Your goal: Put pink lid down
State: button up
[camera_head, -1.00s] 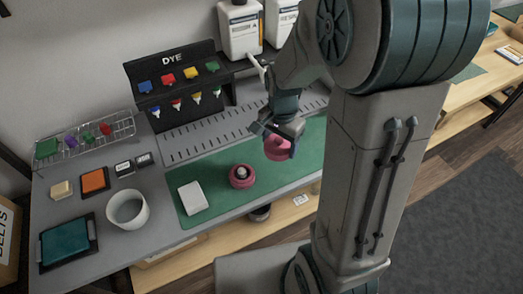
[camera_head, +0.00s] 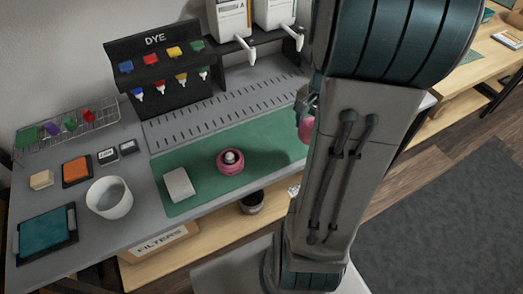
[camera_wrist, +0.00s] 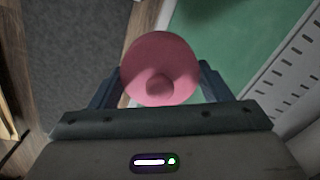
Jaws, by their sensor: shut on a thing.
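The pink lid (camera_wrist: 160,68) is a round disc with a small knob, held between the two fingers of my gripper (camera_wrist: 160,88) in the wrist view. In the head view, the lid (camera_head: 305,128) shows as a pink edge beside my arm, and my gripper (camera_head: 312,104) is mostly hidden behind the arm. The lid appears to be held above the right part of the green mat (camera_head: 265,157), near the table's front edge. A pink round container (camera_head: 230,168) with a pale thing at its centre stands on the mat, apart from the lid.
A white block (camera_head: 179,184) lies on the mat's left part. A white cup (camera_head: 110,198), a teal pad (camera_head: 46,236) and an orange pad (camera_head: 77,170) are further left. The dye rack (camera_head: 160,68) and resin bottles (camera_head: 230,18) stand at the back. Bare mat lies right of the pink container.

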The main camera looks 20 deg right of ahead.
send_over(272, 147)
notch_tip(272, 147, down, 7)
jog(key=shift+s+d, duration=0.1)
jog(key=shift+f, duration=2.05)
jog(key=shift+f, duration=0.2)
jog(key=o, duration=1)
jog(key=shift+c, duration=0.2)
jog(key=shift+r, duration=0.15)
